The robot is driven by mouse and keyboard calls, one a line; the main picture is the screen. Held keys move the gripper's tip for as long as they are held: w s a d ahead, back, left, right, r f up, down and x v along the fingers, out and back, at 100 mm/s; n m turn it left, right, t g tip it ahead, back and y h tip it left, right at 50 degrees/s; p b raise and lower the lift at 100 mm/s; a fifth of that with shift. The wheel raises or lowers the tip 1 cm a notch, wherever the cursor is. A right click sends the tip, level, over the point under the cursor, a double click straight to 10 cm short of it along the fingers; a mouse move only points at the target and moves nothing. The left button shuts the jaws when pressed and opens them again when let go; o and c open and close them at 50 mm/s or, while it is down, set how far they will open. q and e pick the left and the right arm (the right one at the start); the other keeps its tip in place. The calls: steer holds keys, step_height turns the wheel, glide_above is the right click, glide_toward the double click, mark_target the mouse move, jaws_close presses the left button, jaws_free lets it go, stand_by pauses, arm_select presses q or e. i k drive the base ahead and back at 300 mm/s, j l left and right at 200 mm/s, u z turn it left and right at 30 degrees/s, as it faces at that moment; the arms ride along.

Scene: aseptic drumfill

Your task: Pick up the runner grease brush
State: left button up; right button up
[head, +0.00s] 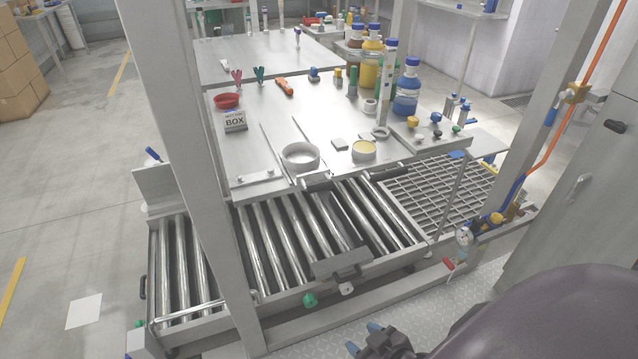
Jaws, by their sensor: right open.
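I cannot tell for sure which thing is the runner grease brush. A round tin with pale yellow contents (364,151) stands at the front of the steel table (255,150). A shallow round metal dish (300,157) stands to its left, with thin rods (280,146) lying beside it. A small grey block (339,144) lies between dish and tin. My right gripper (364,338) shows at the bottom edge, with blue fingertips apart and nothing seen between them. It is low and well short of the table. My left gripper is out of view.
A roller conveyor (265,240) and a metal grating (435,190) lie below the table. Blue (407,92) and yellow (369,65) bottles crowd its right side. A red bowl (227,100), a box sign (235,121) and an orange tool (285,87) are further left. A frame post (195,150) stands in front.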

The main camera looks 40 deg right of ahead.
mark_target(354, 69)
steer(key=z, duration=1.3)
